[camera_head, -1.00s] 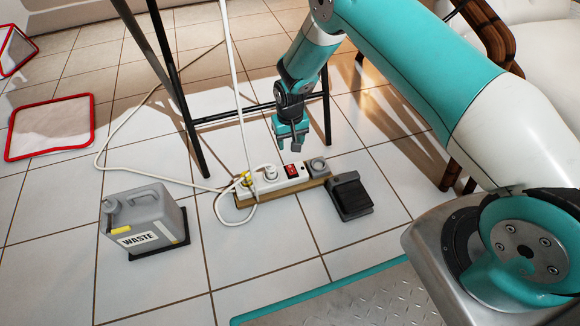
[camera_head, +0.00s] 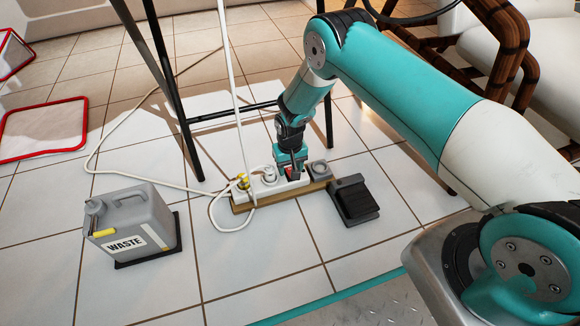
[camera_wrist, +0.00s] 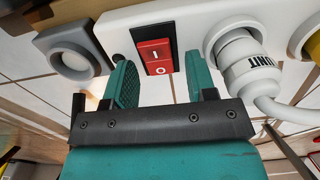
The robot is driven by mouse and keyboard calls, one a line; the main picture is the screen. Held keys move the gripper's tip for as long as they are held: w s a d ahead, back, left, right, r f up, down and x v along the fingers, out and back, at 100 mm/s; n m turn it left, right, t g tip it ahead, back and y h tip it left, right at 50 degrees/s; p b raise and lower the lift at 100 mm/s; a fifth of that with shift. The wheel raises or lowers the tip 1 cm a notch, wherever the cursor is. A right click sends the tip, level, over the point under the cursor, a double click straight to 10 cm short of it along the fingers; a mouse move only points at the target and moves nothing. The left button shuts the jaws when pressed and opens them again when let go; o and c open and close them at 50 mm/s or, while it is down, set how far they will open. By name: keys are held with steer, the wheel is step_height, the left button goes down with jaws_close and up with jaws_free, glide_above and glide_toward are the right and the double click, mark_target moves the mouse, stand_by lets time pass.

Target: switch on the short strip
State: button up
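The short white power strip (camera_head: 262,189) lies on a wooden base on the tiled floor. Its red rocker switch (camera_wrist: 155,62), marked I and O in a black frame, shows in the wrist view. I cannot tell which side is pressed in. My gripper (camera_head: 290,174) is low over the switch end of the strip and largely hides the switch in the head view. In the wrist view my gripper (camera_wrist: 163,78) has its two teal fingers apart, with the switch showing between them and nothing held. Contact with the strip cannot be told.
A white plug marked UNIT (camera_wrist: 246,65) and a yellow plug (camera_head: 242,181) sit in the strip. A grey round-topped block (camera_head: 320,170) is at its right end. A black pedal (camera_head: 354,200), a grey WASTE canister (camera_head: 130,218) and black stand legs (camera_head: 190,145) are near.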

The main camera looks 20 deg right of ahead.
steer(key=c, duration=0.8)
steer(key=shift+s+r+p, duration=0.1)
steer(key=shift+r+p, duration=0.15)
steer(key=shift+p, duration=0.4)
steer(key=shift+f+t+p, duration=0.15)
steer(key=shift+t+p, duration=0.35)
steer(key=shift+t, duration=0.1)
steer(key=o, duration=0.9)
steer(key=shift+o, duration=0.2)
step_height(320, 180, up, 17)
steer(key=s+p, duration=0.2)
steer(key=p, duration=0.7)
